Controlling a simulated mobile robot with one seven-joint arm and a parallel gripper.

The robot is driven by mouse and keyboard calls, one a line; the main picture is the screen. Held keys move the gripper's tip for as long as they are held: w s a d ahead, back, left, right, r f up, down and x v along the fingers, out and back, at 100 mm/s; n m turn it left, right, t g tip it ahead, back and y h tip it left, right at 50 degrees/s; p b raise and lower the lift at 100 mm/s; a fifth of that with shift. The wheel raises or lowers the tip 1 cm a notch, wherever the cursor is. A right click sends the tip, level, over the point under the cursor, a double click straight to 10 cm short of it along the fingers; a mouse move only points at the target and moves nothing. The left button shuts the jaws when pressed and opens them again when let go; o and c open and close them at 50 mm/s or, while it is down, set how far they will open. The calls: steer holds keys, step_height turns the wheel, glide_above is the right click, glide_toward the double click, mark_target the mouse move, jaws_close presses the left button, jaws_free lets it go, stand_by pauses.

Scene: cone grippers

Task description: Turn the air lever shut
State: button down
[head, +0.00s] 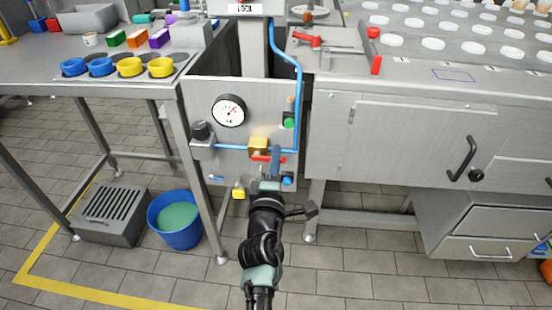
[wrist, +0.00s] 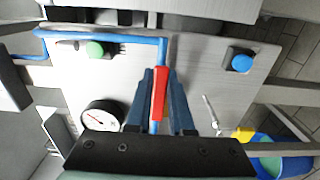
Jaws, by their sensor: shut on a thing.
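The air lever is a small red handle (head: 261,159) on a brass valve (head: 258,145) in the blue air pipe, low on a grey panel. In the head view it lies roughly level, about in line with the pipe. In the wrist view the red lever (wrist: 158,93) sits between the two blue-grey fingers. My gripper (head: 274,163) reaches the valve from below and in front. In the wrist view my gripper (wrist: 161,80) is shut on the lever. The fingers hide part of the valve.
A pressure gauge (head: 228,111), a black knob (head: 202,131) and a green button (head: 289,123) share the panel. A blue bucket (head: 175,220) and a slatted grey box (head: 107,214) stand on the floor at left. A cabinet (head: 400,140) stands close on the right.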

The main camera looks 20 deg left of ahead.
steer(key=shift+f, duration=0.15)
steer(key=shift+s+a+f+m+b, duration=0.2)
steer(key=shift+a+f+m+b, duration=0.55)
steer(key=shift+m+b, duration=2.05)
steer(key=shift+s+a+f+m+b, duration=0.25)
steer(key=shift+a+f+m+b, duration=0.45)
steer(key=shift+m+b, duration=2.05)
steer(key=shift+s+a+f+m+b, duration=0.2)
steer(key=shift+a+f+m+b, duration=0.55)
steer(key=shift+m+b, duration=2.05)
steer(key=shift+r+m+p, duration=0.1)
steer(key=shift+m+p, duration=0.55)
steer(key=shift+m, duration=0.1)
steer(key=c, duration=0.8)
jaws_free()
steer(key=shift+s, duration=0.15)
steer(key=p+v, duration=0.3)
steer(key=v, duration=0.9)
steer(key=shift+s, duration=0.35)
steer(key=shift+d, duration=0.1)
